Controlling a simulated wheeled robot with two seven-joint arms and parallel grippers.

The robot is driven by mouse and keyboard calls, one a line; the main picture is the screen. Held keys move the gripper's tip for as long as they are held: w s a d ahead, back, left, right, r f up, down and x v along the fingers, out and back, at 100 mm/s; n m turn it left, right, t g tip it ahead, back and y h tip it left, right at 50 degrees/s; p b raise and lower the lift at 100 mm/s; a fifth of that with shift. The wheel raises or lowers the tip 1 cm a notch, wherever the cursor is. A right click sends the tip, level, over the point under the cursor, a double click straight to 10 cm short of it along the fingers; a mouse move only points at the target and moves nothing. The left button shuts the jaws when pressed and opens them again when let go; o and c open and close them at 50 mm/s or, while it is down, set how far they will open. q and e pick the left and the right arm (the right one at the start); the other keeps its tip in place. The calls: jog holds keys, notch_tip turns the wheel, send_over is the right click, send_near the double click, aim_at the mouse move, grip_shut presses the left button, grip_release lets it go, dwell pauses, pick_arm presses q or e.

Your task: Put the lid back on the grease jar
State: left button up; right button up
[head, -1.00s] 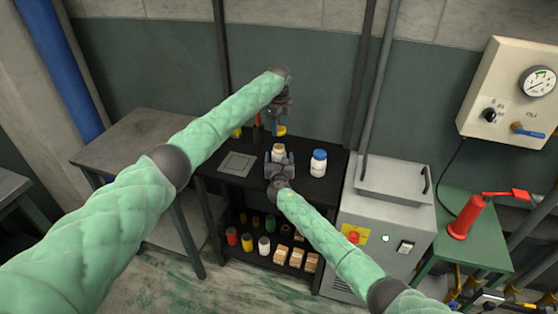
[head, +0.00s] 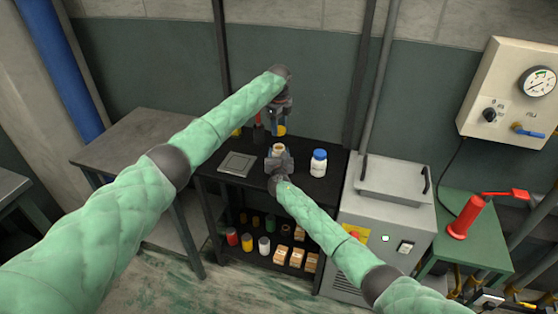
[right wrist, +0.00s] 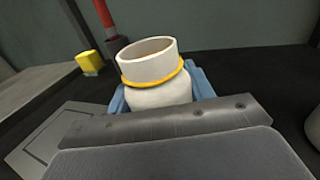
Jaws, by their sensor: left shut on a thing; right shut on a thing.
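The grease jar (head: 279,149) is a white jar with an open mouth, standing at the middle of the black bench. In the right wrist view the jar (right wrist: 155,75) shows a yellow ring around its neck and no lid on it. My right gripper (head: 280,161) is shut on the jar from the front; its blue pads show on both sides of the jar in the right wrist view. My left gripper (head: 278,117) is behind and above the jar, shut on a yellow lid (head: 281,131). The lid is apart from the jar and partly hidden by the gripper.
A white bottle with a blue cap (head: 319,163) stands right of the jar. A grey square plate (head: 237,163) lies left. A yellow block (right wrist: 90,62) and a red-handled tool (right wrist: 103,14) are behind the jar. Several cans and boxes fill the lower shelf (head: 262,258).

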pick_arm(q)
send_over(279, 149)
jog(key=shift+w+f, duration=0.1)
jog(key=shift+f, duration=2.3)
jog(key=shift+f, duration=0.15)
jog(key=shift+f, duration=0.8)
jog(key=shift+f, duration=0.5)
jog(key=m, duration=0.3)
jog(key=shift+m, duration=0.3)
jog(key=m, duration=1.2)
jog(key=shift+m, duration=0.3)
